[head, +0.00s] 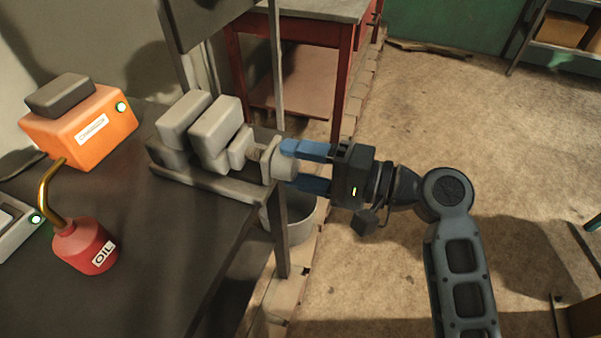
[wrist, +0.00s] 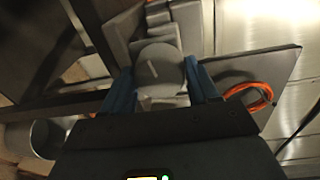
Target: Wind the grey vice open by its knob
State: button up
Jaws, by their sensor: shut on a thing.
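The grey vice (head: 212,132) sits at the right edge of the dark bench in the head view, its two block jaws close together with a narrow gap. Its round knob (head: 279,162) faces right, out past the bench edge. My gripper (head: 290,166) has its blue fingers on either side of the knob, shut on it. In the wrist view the knob (wrist: 159,68) shows end-on between the blue fingers, with a light line mark on its face. The vice body (wrist: 172,18) is partly hidden behind the knob there.
An orange box (head: 85,130) with a green light and a red oil can (head: 85,246) stand on the bench (head: 160,270). A grey bucket (head: 300,222) stands below. The floor at right is mostly open.

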jog(key=n+b, duration=0.4)
jog(key=shift+f+t+b, duration=0.3)
jog(key=shift+f+t, duration=0.1)
jog(key=n+b, duration=0.5)
jog(key=b, duration=0.1)
jog(key=shift+f+n, duration=0.15)
jog(key=shift+n, duration=0.15)
jog(key=n+b, duration=0.4)
jog(key=b, duration=0.2)
jog(key=shift+f+n, duration=0.1)
jog(key=shift+n, duration=0.2)
jog(key=n+b, duration=0.2)
jog(key=b, duration=0.2)
jog(key=n+b, duration=0.3)
jog(key=shift+t+y+b, duration=0.3)
jog(key=shift+b, duration=0.1)
jog(key=n+b, duration=0.6)
jog(key=b, duration=0.1)
jog(key=shift+w, duration=0.1)
jog(key=n+b, duration=0.3)
jog(key=shift+n+b, duration=0.3)
jog(key=shift+n, duration=0.1)
jog(key=n, duration=0.2)
jog(key=n+b, duration=0.1)
jog(key=shift+w+r+n+g+y, duration=0.1)
jog(key=shift+r+n+g+y, duration=0.2)
jog(key=shift+n+g, duration=0.1)
jog(key=n, duration=0.5)
jog(key=shift+r, duration=0.1)
